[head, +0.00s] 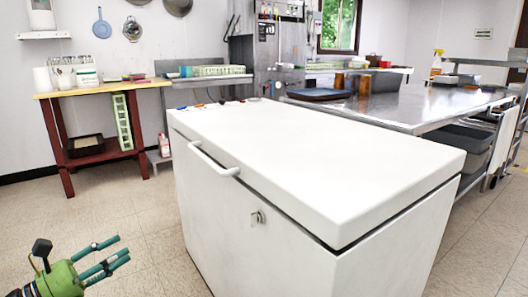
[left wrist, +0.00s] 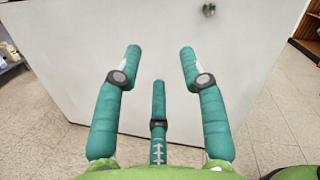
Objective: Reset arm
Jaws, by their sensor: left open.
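My left gripper (head: 112,255) is at the lower left of the head view, over the tiled floor and to the left of the white chest freezer (head: 325,160). Its teal fingers are spread open with nothing between them. In the left wrist view the open fingers (left wrist: 160,75) point toward the white side of the freezer (left wrist: 150,40), with a visible gap to it at the floor. My right gripper is in neither view.
The freezer's lid is down, with a handle (head: 213,160) and a lock (head: 258,217) on its front. A red-legged wooden table (head: 105,88) stands at the back left. A steel counter (head: 400,105) stands behind the freezer. Floor (head: 130,205) at the left is clear.

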